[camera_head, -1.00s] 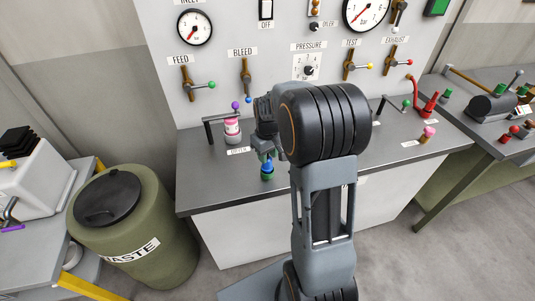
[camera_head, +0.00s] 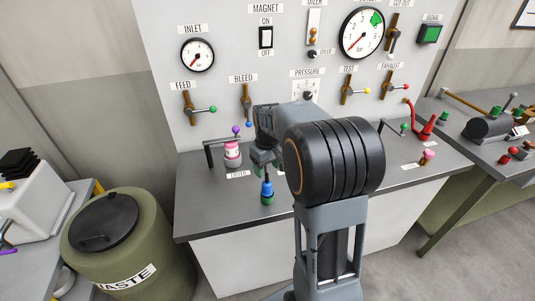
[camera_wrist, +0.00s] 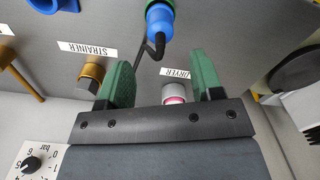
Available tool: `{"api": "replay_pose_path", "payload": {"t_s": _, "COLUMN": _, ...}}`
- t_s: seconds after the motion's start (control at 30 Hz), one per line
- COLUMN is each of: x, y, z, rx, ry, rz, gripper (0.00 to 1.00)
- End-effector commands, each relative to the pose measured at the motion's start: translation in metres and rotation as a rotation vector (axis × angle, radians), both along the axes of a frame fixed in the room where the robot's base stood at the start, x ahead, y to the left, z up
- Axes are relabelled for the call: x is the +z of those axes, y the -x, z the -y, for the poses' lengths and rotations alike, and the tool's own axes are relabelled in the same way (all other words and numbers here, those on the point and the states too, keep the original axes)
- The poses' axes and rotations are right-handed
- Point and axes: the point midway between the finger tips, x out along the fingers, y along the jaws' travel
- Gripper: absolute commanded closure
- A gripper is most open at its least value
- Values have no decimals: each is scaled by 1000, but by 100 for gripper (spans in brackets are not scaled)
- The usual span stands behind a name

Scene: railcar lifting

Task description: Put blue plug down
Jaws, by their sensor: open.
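The blue plug (camera_head: 267,188) stands upright at the front of the grey bench, with green at its base. A thin dark lead runs from its top. In the wrist view the blue plug (camera_wrist: 160,21) shows at the top edge, beyond the fingertips. My gripper (camera_head: 264,163) is above the plug in the head view, its fingers partly hidden by my arm. In the wrist view my gripper (camera_wrist: 160,66) has its two green fingers wide apart, with nothing held between them.
A pink-and-white dryer canister (camera_head: 232,152) stands left of the plug, under a dark bracket. The panel behind carries gauges and valve levers. A green waste bin (camera_head: 130,248) stands left of the bench. A brass strainer fitting (camera_wrist: 91,76) shows in the wrist view.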

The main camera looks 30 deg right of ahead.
Motion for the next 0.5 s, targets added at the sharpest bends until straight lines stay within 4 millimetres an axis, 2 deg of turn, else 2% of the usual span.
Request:
{"api": "replay_pose_path", "payload": {"t_s": 0.2, "x": 39, "y": 0, "z": 0, "rx": 0, "ry": 1, "rz": 3, "gripper": 40}}
{"api": "replay_pose_path", "payload": {"t_s": 0.4, "x": 61, "y": 0, "z": 0, "rx": 0, "ry": 1, "rz": 2, "gripper": 40}}
{"api": "replay_pose_path", "payload": {"t_s": 0.5, "x": 69, "y": 7, "z": -6, "rx": -7, "ry": 4, "rz": 17, "gripper": 40}}
